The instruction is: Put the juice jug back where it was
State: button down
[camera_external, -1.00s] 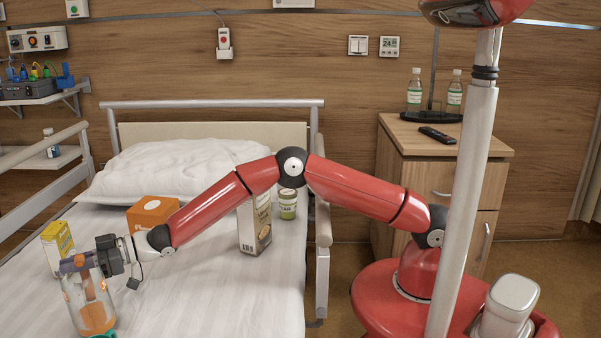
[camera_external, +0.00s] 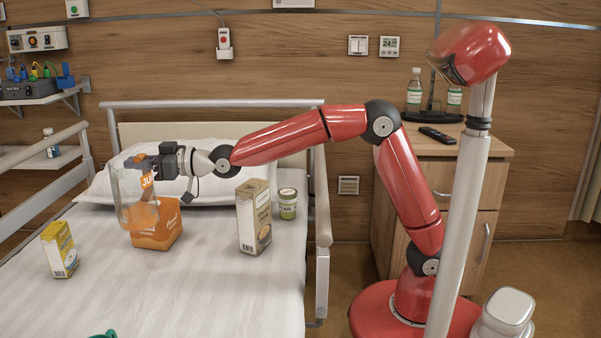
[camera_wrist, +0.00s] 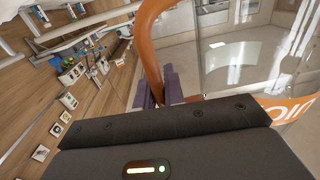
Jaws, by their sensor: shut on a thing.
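The juice jug (camera_external: 130,200) is clear, with an orange label and an orange handle. My gripper (camera_external: 154,167) is shut on its handle and holds the jug roughly upright in the air over the bed. In the external view the jug overlaps an orange box (camera_external: 168,228); I cannot tell the gap between them. In the wrist view the handle (camera_wrist: 150,45) runs between my purple fingertips (camera_wrist: 160,92), and the jug's clear wall and label (camera_wrist: 288,108) show at the right.
On the bed (camera_external: 190,300) stand a yellow carton (camera_external: 60,249) at left, a tall beige carton (camera_external: 253,217) and a green-labelled jar (camera_external: 287,204) at right. A green thing (camera_external: 104,334) shows at the bottom edge. The front-middle sheet is clear.

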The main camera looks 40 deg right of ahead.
notch_tip(320, 180, down, 19)
jog(key=d+b, duration=0.2)
jog(key=shift+s+d+t+h, duration=0.15)
jog(key=shift+d+t+h, duration=0.15)
jog(key=shift+t, duration=0.1)
jog(key=shift+f, duration=0.1)
jog(key=c, duration=1.5)
grip_release()
